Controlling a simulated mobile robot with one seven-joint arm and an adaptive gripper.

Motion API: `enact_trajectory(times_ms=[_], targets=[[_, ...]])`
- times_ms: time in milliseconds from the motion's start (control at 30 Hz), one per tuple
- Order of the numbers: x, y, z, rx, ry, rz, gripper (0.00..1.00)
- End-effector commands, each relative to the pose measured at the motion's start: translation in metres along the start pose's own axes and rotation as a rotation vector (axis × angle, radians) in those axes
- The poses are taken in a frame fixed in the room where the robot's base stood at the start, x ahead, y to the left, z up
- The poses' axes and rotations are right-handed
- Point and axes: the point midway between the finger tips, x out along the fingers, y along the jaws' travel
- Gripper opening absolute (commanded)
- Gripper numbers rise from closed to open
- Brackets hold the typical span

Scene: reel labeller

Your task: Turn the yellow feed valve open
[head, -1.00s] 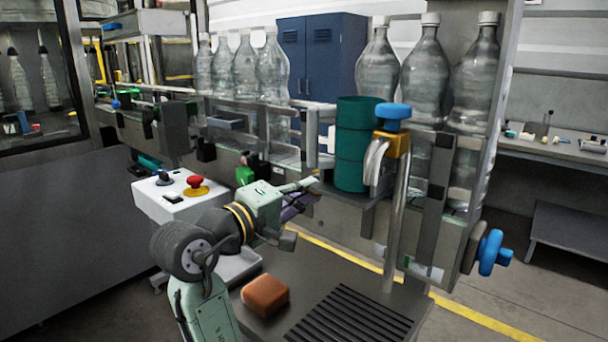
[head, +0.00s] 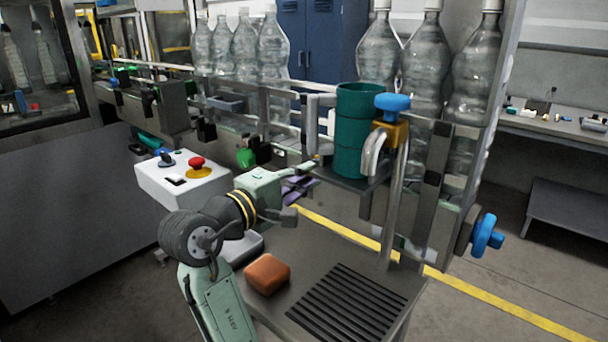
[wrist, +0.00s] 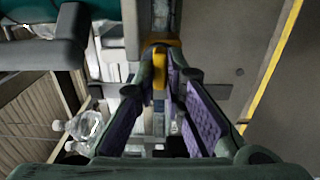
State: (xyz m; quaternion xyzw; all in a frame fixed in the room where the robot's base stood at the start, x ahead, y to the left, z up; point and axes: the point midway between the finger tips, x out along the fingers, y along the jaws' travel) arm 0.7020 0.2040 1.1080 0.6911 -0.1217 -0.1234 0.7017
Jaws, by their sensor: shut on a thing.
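The yellow feed valve (wrist: 160,72) shows in the wrist view as a yellow lever below a yellow body on a grey pipe. My gripper (wrist: 161,68) is shut on the lever, with a purple-padded finger on each side of it. In the head view my gripper (head: 306,178) reaches to the line's front, left of and below a teal canister (head: 358,130). There the valve is mostly hidden by the gripper, and the lever's angle cannot be told.
A blue-knobbed tap with a yellow-orange block (head: 391,133) stands right of the canister. A white box (head: 180,180) with a red button is at left. An orange-brown block (head: 267,274) lies on the grey table (head: 285,318). Several clear bottles stand behind.

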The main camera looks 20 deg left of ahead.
Motion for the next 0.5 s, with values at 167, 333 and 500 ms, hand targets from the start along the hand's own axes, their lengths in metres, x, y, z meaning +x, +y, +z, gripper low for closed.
enact_trajectory(times_ms=[167, 333, 500], targets=[[-0.0002, 0.0000, -0.0005, -0.001, 0.001, 0.000, 0.21], [-0.0001, 0.0000, -0.0003, -0.001, 0.001, 0.000, 0.31], [-0.0001, 0.0000, -0.0002, 0.000, 0.000, 0.000, 0.31]])
